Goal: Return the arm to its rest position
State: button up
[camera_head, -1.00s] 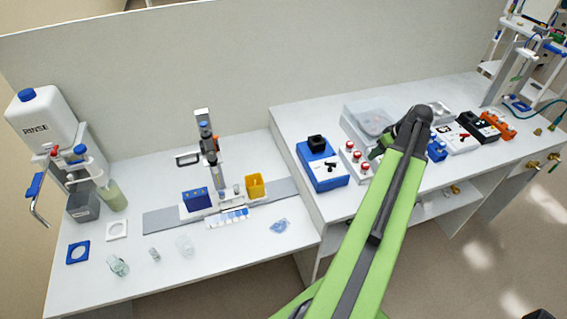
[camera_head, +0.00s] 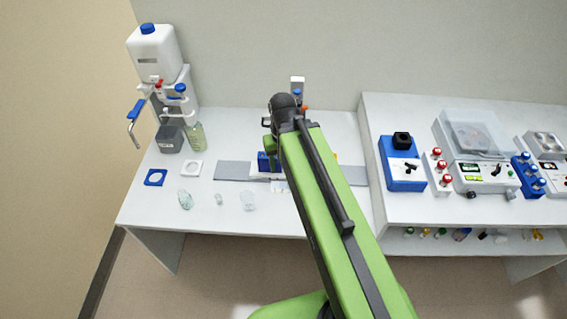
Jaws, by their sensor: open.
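My green arm (camera_head: 335,215) reaches up from the bottom edge to a dark joint (camera_head: 284,108) in front of the left bench. The part of the arm beyond this joint is mostly hidden behind it, and I cannot see my gripper's fingers. The arm covers much of the dispenser stand (camera_head: 297,88) and the blue block (camera_head: 264,163) on the bench. I see nothing held.
The raised right bench (camera_head: 395,205) holds a blue device (camera_head: 402,170) and a clear-lidded unit (camera_head: 475,130). Floor (camera_head: 215,275) shows in front.

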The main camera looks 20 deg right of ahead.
notch_tip(320, 180, down, 8)
jog(key=b, duration=0.7)
jog(key=shift+r+b, duration=0.15)
jog(key=shift+b, duration=0.15)
